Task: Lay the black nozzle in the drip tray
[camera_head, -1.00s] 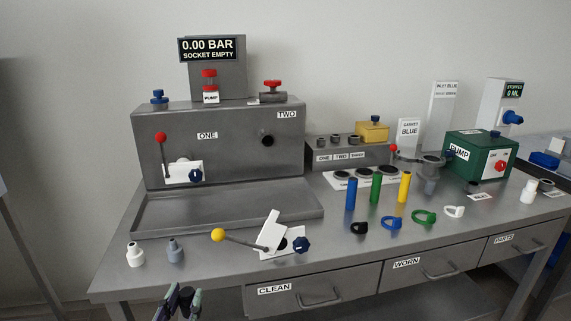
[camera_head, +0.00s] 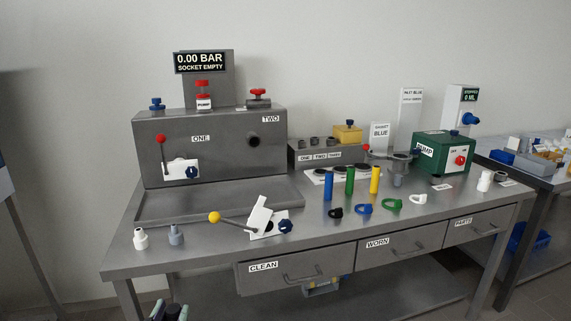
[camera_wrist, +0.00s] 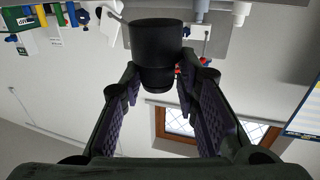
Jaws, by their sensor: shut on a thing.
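The black nozzle (camera_wrist: 157,45) is held in my gripper (camera_wrist: 160,82), its narrower end between the two fingers in the wrist view. In the head view only the top of my gripper (camera_head: 170,311) shows at the bottom edge, in front of the bench and below its top; the nozzle cannot be made out there. The drip tray (camera_head: 220,203) is a shallow grey tray at the foot of the grey test panel, on the left of the bench. Its visible floor is empty. My gripper is apart from it, nearer the camera.
A white nozzle (camera_head: 140,238) and a grey nozzle (camera_head: 176,234) stand on the bench in front of the tray. A yellow-knobbed lever (camera_head: 215,217) sticks up near the tray's front right. Blue, green and yellow cylinders (camera_head: 351,181) stand to the right.

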